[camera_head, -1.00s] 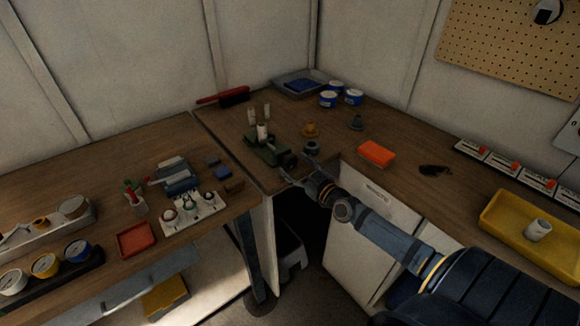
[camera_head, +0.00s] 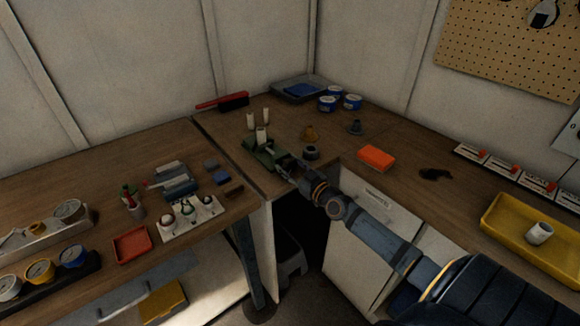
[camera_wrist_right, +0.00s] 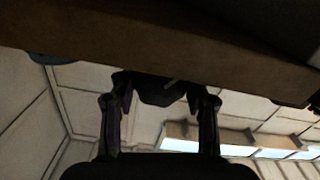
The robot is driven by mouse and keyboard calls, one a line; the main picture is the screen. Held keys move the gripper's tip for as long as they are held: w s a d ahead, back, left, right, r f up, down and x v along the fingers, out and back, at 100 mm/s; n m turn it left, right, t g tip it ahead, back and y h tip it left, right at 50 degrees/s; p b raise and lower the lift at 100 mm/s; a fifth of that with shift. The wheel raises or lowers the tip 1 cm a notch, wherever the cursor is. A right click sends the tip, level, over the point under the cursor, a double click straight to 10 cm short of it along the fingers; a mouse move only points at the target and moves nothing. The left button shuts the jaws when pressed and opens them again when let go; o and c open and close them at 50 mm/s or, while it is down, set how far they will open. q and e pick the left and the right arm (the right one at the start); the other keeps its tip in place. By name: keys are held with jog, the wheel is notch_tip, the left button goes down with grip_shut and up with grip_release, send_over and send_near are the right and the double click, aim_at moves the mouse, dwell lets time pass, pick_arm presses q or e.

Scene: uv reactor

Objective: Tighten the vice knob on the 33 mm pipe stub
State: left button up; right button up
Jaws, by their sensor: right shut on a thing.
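The green vice (camera_head: 258,152) sits near the bench's front edge at the inner corner in the head view. A pale pipe stub (camera_head: 262,136) stands upright at it. My right gripper (camera_head: 291,171) is at the front end of the vice and is shut on the vice knob. The head view hides most of the knob behind the gripper. In the right wrist view the dark vice knob (camera_wrist_right: 160,92) sits between the two fingers of my right gripper (camera_wrist_right: 160,100), under the bench edge (camera_wrist_right: 200,58). My left gripper is not in view.
Two more pale stubs (camera_head: 251,120) stand behind the vice. A dark ring-shaped part (camera_head: 311,152) is close to its right, near my gripper. An orange box (camera_head: 376,158) and a yellow tray (camera_head: 490,223) lie further right.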

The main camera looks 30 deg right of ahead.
jog(key=m, duration=0.5)
jog(key=o, duration=1.2)
jog(key=shift+c, duration=0.2)
jog(key=shift+s, duration=0.1)
jog(key=s, duration=1.1)
jog(key=shift+s+d, duration=0.4)
jog(key=shift+d, duration=0.05)
